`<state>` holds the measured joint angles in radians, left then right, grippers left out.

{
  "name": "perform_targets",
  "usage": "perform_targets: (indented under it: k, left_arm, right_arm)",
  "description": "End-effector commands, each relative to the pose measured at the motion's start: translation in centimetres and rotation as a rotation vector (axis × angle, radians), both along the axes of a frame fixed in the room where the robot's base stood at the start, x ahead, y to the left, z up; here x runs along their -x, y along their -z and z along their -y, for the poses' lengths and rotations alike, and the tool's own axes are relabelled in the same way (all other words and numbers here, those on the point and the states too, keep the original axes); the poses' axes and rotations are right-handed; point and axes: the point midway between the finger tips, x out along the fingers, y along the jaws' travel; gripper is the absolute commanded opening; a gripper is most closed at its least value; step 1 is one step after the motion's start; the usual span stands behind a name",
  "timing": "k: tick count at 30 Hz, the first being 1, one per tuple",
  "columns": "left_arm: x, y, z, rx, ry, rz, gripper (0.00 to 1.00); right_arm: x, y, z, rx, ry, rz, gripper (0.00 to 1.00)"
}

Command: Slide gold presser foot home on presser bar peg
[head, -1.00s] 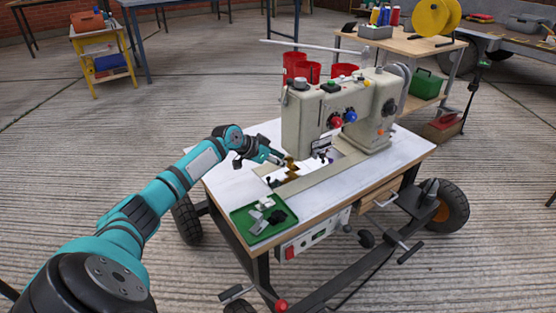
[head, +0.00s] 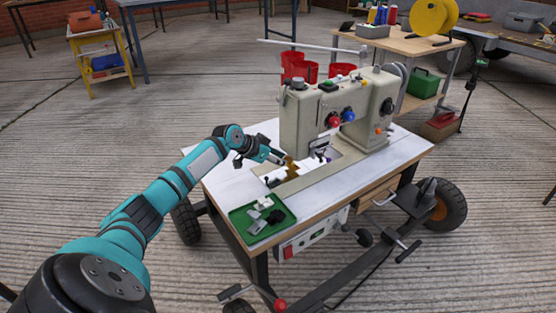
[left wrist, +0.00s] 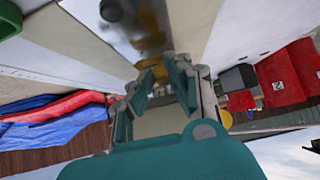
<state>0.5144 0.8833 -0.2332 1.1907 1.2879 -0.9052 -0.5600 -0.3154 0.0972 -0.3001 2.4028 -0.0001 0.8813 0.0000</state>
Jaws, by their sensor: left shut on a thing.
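My left gripper (head: 280,158) is shut on the gold presser foot (head: 291,168), beside the left end of the beige sewing machine (head: 301,122). The foot is held above the white table, left of the needle area. In the left wrist view, my left gripper (left wrist: 166,72) has its fingertips close together, with a gold piece of the foot between them. The presser bar peg cannot be made out clearly, and I cannot tell whether the foot touches it. My right gripper is not in view.
A green tray (head: 284,228) with grey and black parts lies at the table's near-left corner. The white tabletop (head: 227,185) is bare on the left. Red bins (head: 301,70) stand behind the machine. A shelf table with a yellow reel (head: 433,17) is at the back right.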

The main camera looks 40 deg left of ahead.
Motion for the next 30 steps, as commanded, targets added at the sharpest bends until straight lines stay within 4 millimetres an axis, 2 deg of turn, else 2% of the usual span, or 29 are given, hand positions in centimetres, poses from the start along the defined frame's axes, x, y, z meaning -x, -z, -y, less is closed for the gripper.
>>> perform_targets:
  k: [4,5,10,21,26,30]
  left_arm:
    - [-0.3,-0.1,0.1,0.002,0.000,0.001,0.00]
    - [-0.3,0.0,0.1,0.001,0.001,0.001,0.20]
    - [-0.3,0.0,0.1,0.000,0.000,0.000,0.42]
    - [0.2,-0.4,-0.2,-0.001,-0.002,0.000,0.43]
    - [2.1,-2.0,-0.7,-0.004,0.001,0.000,0.43]
    - [4.4,-4.1,-1.3,-0.007,0.002,-0.002,0.43]
  right_arm:
    - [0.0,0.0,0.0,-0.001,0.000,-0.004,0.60]
    - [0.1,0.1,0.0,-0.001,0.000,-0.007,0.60]
    - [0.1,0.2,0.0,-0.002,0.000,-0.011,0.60]
    - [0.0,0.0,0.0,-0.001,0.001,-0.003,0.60]
    - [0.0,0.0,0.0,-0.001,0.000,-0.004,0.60]
    - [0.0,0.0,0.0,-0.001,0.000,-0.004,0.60]
